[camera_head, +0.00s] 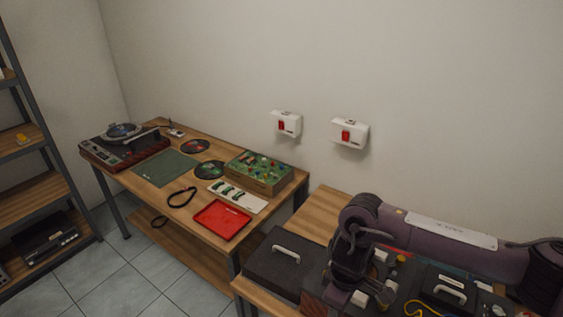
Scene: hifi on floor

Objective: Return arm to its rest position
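A turntable (112,151) with a dark red-brown base stands at the far left end of the wooden workbench. A disc (122,131) sits on its raised platter. Its tonearm is too small to make out, so I cannot tell where it rests. My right arm comes in from the right, and my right gripper (374,293) points down over the nearer bench at the lower right. Its pale fingertips look apart, with nothing seen between them. It is far from the turntable. My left gripper is not in view.
The workbench (155,221) holds a green mat (165,167), records (209,170), a black belt (181,197), a red tray (222,219), a white strip (238,196) and a green-topped box (259,172). A black case (284,262) lies near my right gripper. Shelves stand left.

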